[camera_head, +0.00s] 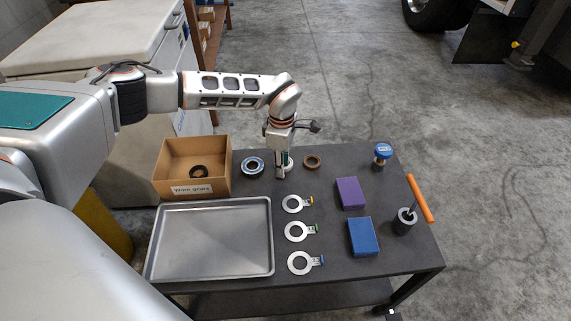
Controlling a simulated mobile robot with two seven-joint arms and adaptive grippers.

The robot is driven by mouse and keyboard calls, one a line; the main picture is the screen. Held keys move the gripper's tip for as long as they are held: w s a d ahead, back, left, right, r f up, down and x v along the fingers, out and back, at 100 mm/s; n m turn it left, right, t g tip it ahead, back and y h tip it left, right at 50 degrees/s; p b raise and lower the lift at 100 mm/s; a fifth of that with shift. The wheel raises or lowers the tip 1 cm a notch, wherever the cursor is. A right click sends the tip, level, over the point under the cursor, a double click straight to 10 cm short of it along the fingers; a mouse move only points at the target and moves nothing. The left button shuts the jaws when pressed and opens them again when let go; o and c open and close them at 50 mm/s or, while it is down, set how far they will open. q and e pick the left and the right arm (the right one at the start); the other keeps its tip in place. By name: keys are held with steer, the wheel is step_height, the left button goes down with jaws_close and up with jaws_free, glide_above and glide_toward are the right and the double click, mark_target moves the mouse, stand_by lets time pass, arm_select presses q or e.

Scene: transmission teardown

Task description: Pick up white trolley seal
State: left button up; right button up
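My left gripper (281,172) points straight down over the back of the dark trolley top (345,268). A small white ring-like part (289,163), probably the white seal, shows right at its fingers, mostly hidden behind them. I cannot tell whether the fingers are around it or just in front of it, or whether they touch it. The finger gap is too small to read. My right gripper is not in view.
A metal bearing (252,167) and a brown ring (312,162) flank the gripper. A cardboard box (222,183) holds a black ring. Nearby are a metal tray (212,203), several tagged rings, purple (350,193) and blue (363,237) boxes, a blue-capped item (383,152) and an orange-handled tool (419,199).

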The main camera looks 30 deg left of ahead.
arm_select(q)
steer(key=shift+r, duration=0.1)
jaws_close()
steer(key=shift+r, duration=0.1)
